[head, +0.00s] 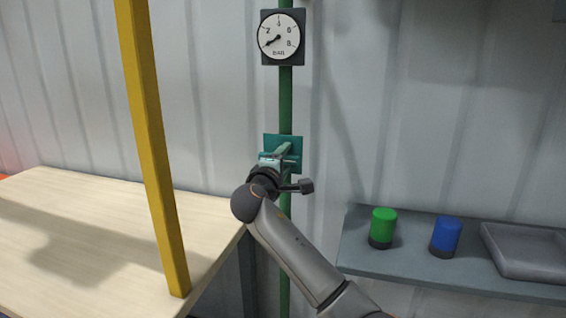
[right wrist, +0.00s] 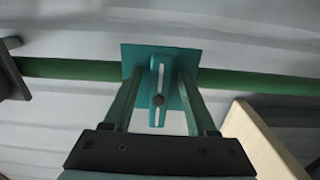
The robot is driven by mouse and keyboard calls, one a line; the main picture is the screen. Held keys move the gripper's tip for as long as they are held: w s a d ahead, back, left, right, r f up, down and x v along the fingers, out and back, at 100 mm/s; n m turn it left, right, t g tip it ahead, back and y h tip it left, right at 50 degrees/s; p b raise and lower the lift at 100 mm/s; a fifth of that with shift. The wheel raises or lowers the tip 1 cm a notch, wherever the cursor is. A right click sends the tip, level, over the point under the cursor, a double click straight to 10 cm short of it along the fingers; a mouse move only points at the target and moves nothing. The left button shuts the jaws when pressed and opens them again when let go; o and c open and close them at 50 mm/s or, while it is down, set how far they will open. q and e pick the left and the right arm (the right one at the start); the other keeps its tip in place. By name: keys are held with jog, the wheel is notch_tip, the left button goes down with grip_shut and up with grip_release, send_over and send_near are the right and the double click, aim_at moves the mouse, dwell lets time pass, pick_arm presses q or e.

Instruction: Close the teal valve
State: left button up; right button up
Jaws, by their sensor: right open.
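The teal valve is mounted on a square teal plate (head: 297,141) on a vertical green pipe, and the plate also shows in the right wrist view (right wrist: 133,57). My right gripper (right wrist: 160,77) is open, with one finger on each side of the handle. I cannot tell whether the fingers touch it. In the head view my right gripper (head: 283,154) is at the valve, partly hiding it. My left gripper is out of view.
A pressure gauge (head: 279,37) sits higher on the green pipe (head: 286,95), its needle at the lower left. A yellow post (head: 149,140) and wooden table (head: 75,225) stand left. A grey shelf (head: 400,263) at right holds a green cylinder (head: 382,226), blue cylinder (head: 446,236) and grey tray (head: 520,272).

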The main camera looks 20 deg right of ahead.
jog(key=b+v, duration=0.1)
jog(key=v, duration=1.1)
jog(key=shift+s+a, duration=0.2)
jog(key=shift+f, duration=0.1)
